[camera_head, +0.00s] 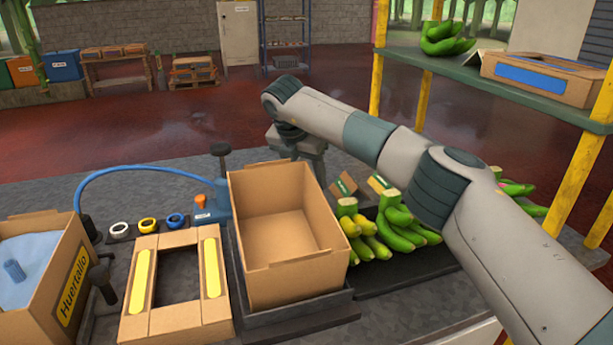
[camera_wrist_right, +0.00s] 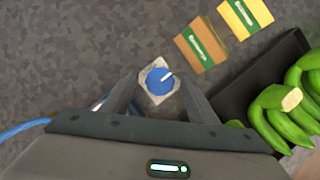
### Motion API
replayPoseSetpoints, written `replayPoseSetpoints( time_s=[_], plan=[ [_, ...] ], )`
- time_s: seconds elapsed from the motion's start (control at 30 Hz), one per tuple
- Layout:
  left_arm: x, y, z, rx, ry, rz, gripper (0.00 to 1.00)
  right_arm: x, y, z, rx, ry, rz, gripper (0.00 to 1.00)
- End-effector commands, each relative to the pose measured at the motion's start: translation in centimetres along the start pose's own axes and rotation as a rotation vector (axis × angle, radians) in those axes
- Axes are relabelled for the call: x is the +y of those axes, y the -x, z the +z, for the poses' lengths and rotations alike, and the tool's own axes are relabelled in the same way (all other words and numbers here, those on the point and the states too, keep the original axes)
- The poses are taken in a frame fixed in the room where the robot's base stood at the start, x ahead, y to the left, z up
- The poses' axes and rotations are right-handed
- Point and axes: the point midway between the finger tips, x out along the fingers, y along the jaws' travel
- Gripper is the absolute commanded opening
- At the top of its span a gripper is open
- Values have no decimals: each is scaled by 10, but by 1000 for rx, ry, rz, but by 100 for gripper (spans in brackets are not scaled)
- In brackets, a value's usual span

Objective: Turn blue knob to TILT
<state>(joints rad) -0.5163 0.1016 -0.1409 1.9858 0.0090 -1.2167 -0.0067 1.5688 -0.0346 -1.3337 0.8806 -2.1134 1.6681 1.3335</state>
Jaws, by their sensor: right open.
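The blue knob (camera_wrist_right: 161,81) sits on a small pale square plate (camera_wrist_right: 145,88) in the right wrist view. Its white pointer line points up and to the right in that view. Marks on the plate are too small to read. My right gripper (camera_wrist_right: 158,88) is open, with one finger on each side of the knob; I cannot tell whether either finger touches it. In the head view my right arm reaches across from the right, its gripper (camera_head: 303,155) low over the back of the table. The knob is hidden there. My left gripper is not in view.
An open cardboard box (camera_head: 280,278) stands mid-table, left of green bananas (camera_head: 398,232) on a black tray (camera_wrist_right: 236,90). Two labelled blocks (camera_wrist_right: 202,45) (camera_wrist_right: 246,14) lie near the knob. A blue hose (camera_head: 135,168) runs behind coloured tape rolls (camera_head: 147,224).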

Motion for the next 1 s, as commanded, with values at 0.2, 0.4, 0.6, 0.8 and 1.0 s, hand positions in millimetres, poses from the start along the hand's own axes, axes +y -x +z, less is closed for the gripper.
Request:
replayPoseSetpoints(
  time_s=[0.2,0.4,0.6,0.8,1.0],
  plan=[
    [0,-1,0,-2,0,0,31,0,4,0,0,1,0,54],
    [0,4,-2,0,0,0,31,1,23,0,-1,1,2,54],
    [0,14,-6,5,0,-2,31,1,57,0,-2,1,2,54],
    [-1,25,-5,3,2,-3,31,1,99,0,-3,2,2,54],
    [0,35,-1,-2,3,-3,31,0,138,1,-3,-1,1,54]
  ],
)
